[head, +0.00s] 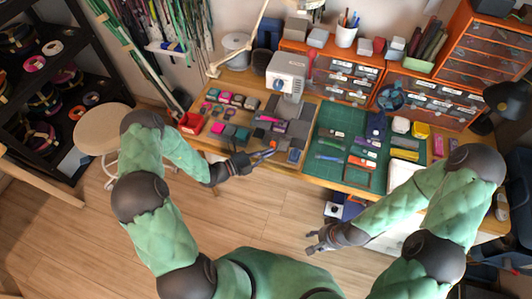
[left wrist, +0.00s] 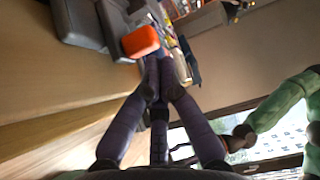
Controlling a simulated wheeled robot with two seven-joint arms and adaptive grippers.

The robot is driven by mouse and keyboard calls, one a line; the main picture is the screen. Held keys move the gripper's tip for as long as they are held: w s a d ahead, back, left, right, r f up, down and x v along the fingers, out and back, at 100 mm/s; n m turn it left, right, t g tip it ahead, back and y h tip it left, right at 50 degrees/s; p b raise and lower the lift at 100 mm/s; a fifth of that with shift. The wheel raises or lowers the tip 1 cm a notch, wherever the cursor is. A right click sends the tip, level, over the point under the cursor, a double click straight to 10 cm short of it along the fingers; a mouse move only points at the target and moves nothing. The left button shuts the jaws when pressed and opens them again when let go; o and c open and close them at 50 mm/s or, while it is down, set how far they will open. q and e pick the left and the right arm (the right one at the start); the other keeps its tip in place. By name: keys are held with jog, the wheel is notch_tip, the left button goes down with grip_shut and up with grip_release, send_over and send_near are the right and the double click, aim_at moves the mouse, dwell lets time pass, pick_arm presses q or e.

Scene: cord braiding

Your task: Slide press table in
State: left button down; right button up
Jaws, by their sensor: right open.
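The press (head: 287,75) is a white and grey machine at the back of the workbench. Its grey press table (head: 293,131) appears to reach toward the front edge. An orange block (head: 272,144), perhaps its handle, is at the front; it also shows in the left wrist view (left wrist: 140,41) beside a grey body (left wrist: 82,24). My left gripper (head: 262,155) is at the bench front, its fingertips drawn together (left wrist: 158,62) close to the orange block. I cannot tell whether they touch it. My right gripper (head: 314,241) is open and empty, below the bench front.
A green cutting mat (head: 326,174) with tools lies right of the press. Small coloured blocks (head: 228,98) and a red bin (head: 191,122) lie to the left. Orange drawer units (head: 345,75) stand behind. A round stool (head: 103,128) is left of the bench. The wood floor in front is clear.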

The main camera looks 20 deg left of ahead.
aim_at(277, 129)
pick_arm(q)
jog(key=w+b, duration=0.1)
jog(key=w, duration=1)
jog(key=shift+w+d, duration=0.1)
jog(key=shift+d, duration=0.1)
pick_arm(e)
jog(key=shift+f, duration=0.65)
jog(key=shift+r, duration=0.1)
pick_arm(q)
jog(key=shift+s, duration=0.45)
jog(key=s+p, duration=0.1)
jog(key=s, duration=0.1)
jog(key=s+a, duration=0.1)
jog(key=s, duration=0.1)
jog(key=shift+s+a+r+p, duration=0.1)
jog(key=shift+s+r+p, duration=0.05)
jog(key=shift+p, duration=0.2)
jog(key=p+v, duration=0.1)
jog(key=v, duration=0.7)
jog(key=shift+s+a, duration=0.15)
pick_arm(e)
jog(key=r, duration=0.1)
jog(key=s+r, duration=0.1)
jog(key=r, duration=0.1)
jog(key=shift+d, duration=0.2)
